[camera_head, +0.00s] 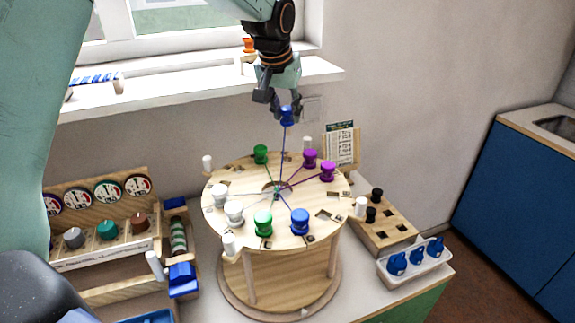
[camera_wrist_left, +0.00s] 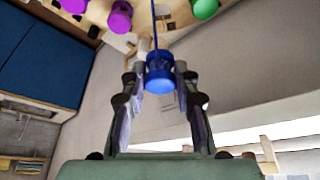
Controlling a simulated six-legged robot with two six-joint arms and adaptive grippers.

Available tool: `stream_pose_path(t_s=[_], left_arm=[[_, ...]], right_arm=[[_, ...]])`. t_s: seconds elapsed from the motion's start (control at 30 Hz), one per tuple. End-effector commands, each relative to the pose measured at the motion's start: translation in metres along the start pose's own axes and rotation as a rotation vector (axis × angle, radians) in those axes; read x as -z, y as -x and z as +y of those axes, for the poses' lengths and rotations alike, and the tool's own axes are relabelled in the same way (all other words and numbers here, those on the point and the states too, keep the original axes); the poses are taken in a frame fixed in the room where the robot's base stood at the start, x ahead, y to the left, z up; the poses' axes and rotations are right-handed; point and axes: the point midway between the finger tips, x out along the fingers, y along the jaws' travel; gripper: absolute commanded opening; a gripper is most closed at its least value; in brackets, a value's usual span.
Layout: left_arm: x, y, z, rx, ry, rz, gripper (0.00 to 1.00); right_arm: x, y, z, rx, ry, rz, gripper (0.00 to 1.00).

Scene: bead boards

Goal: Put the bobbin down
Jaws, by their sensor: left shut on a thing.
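A blue bobbin (camera_head: 287,117) hangs in my left gripper (camera_head: 284,106), above the back of the round wooden braiding stand (camera_head: 240,178). The left gripper is shut on it. In the left wrist view the blue bobbin (camera_wrist_left: 160,74) sits between the two fingers (camera_wrist_left: 160,88). A blue thread runs from it down to the centre hole of the disc. Green, purple, white and blue bobbins stand around the disc, such as a green bobbin (camera_head: 260,154), a purple bobbin (camera_head: 310,158) and another blue bobbin (camera_head: 299,221). My right gripper is not in view.
A wooden block with square holes (camera_head: 390,232) and a white tray of blue pieces (camera_head: 412,262) are at the right. A card (camera_head: 341,146) stands behind the disc. The windowsill (camera_head: 200,90) is close behind the gripper.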

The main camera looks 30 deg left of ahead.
Motion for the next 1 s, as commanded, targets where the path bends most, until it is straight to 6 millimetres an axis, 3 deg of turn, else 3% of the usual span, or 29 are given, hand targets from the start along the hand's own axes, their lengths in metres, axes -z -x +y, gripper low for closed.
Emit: stream_pose_path(t_s=[0.2, 0.5, 1.0], left_arm=[[-0.004, -0.003, 0.001, 0.000, 0.000, -0.001, 0.00], [-0.025, -0.048, 0.002, 0.000, 0.000, -0.003, 0.00], [-0.040, -0.092, 0.001, 0.000, 0.001, 0.000, 0.00]], right_arm=[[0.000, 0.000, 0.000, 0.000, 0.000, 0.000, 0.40], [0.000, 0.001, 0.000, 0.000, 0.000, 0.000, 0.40], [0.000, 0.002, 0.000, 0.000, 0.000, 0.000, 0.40]])
